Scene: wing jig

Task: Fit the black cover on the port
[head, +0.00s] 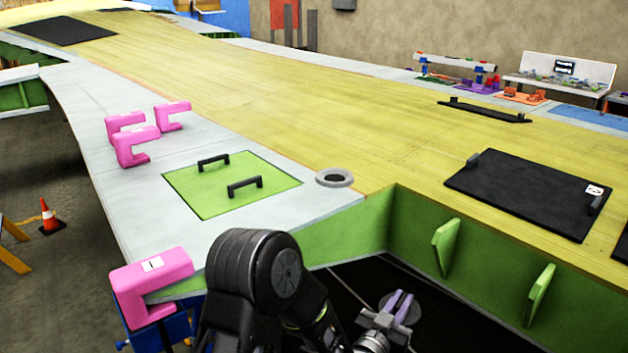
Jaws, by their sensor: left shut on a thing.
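The port (335,177) is a grey ring with a dark opening on the pale wing skin, right of the green panel and near the edge of the open bay. My left gripper (401,302) is low in the view, over the dark open bay, in front of and below the port. Its jaws are shut on a dark round disc (414,313), which looks like the black cover. The fingers hide part of the disc. The cover is well apart from the port. My right gripper is not in view.
A green panel (215,201) with two black handles lies left of the port. Several pink clamps (150,285) sit along the left edge. Green ribs (445,246) stand in the bay wall. A black panel (525,200) with handles lies at right.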

